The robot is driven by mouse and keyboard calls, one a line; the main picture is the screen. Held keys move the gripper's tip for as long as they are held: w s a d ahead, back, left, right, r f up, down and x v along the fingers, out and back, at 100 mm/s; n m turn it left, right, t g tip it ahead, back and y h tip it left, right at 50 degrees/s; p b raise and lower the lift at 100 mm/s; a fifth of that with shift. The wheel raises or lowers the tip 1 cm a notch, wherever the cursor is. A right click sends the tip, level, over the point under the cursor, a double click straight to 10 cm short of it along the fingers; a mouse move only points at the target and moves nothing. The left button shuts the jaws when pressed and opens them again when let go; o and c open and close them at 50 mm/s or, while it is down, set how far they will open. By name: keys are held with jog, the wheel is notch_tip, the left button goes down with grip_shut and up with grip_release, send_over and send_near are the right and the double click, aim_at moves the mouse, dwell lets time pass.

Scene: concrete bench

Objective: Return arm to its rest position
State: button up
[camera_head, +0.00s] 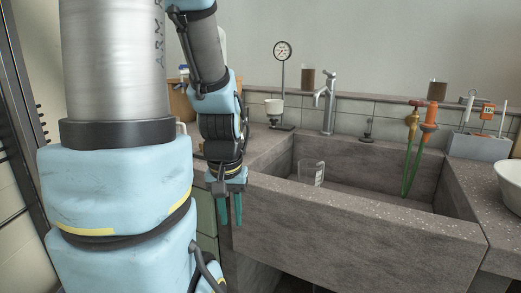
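My arm fills the left side of the head view, with blue covers and metal links. My gripper (230,209) points downward in front of the left part of the concrete sink's front wall (345,220). Its two teal fingers are apart with a gap between them, and nothing shows between them. The gripper looks clear of the bench, though its exact distance from the sink front is hard to tell.
A clear beaker (311,172) stands in the sink. A faucet (328,100) and a gauge stand (282,52) are behind it. Green tubes (412,165) hang into the basin. A grey box (478,146) and white bowl (511,182) are at right.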

notch_tip(320, 180, up, 17)
jog(key=p, duration=1.6)
